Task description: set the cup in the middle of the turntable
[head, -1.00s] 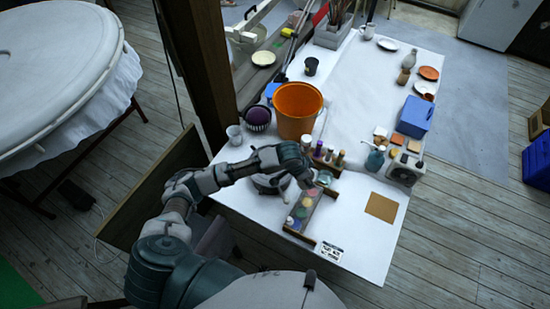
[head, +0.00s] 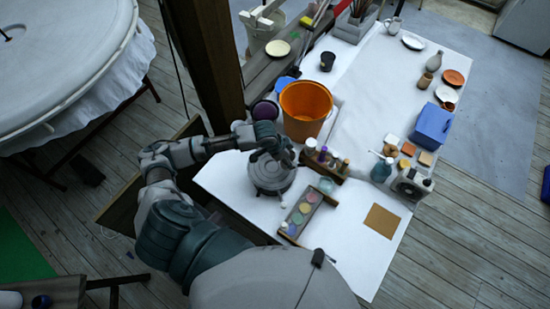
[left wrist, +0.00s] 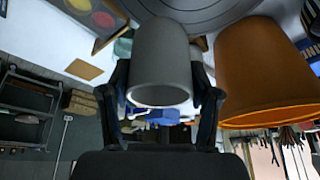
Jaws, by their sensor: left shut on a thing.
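A plain grey cup (left wrist: 160,65) sits between the two dark fingers of my left gripper (left wrist: 163,85) in the left wrist view. The gripper is shut on it, and the cup's open rim faces the camera. The round grey turntable (head: 268,180) stands on the white table in the head view. My left gripper (head: 275,150) is over the turntable there and hides most of the cup. The turntable also shows behind the cup's far end in the left wrist view (left wrist: 235,10). I cannot tell whether the cup touches it. My right gripper is not in view.
An orange bucket (head: 303,112) stands close behind the turntable, beside the cup in the left wrist view (left wrist: 265,70). A tray of colour pots (head: 303,214) and a rack of small bottles (head: 325,162) are to the right. The table's front right is mostly clear around a brown square (head: 381,220).

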